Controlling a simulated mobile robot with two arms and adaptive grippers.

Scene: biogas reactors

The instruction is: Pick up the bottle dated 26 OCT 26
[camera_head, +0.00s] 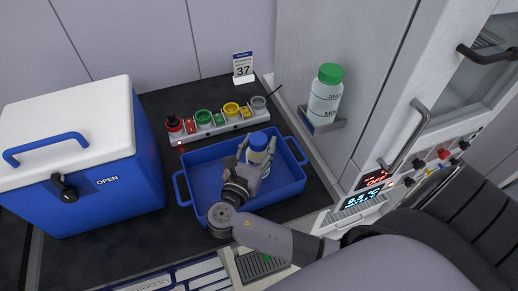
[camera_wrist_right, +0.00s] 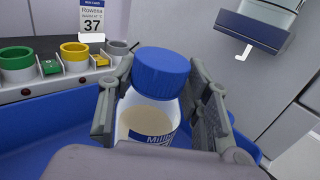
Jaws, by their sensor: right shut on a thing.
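A small bottle with a blue cap (camera_head: 258,142) stands upright over the blue tray (camera_head: 205,163) in the head view. In the right wrist view the bottle (camera_wrist_right: 148,121) is clear with pale beige contents and a blue and white label; its date cannot be read. My right gripper (camera_head: 256,161) is shut on this bottle, with one finger on each side of its body below the cap; the fingers also show in the right wrist view (camera_wrist_right: 160,105). Whether the bottle touches the tray floor cannot be told. My left gripper is not in view.
A blue cooler (camera_head: 150,150) with a white lid stands left of the tray. Behind the tray are a rack (camera_head: 222,127) with coloured cups and a sign (camera_head: 243,67) reading 37. A green-capped bottle (camera_head: 325,97) sits on a wall holder at right.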

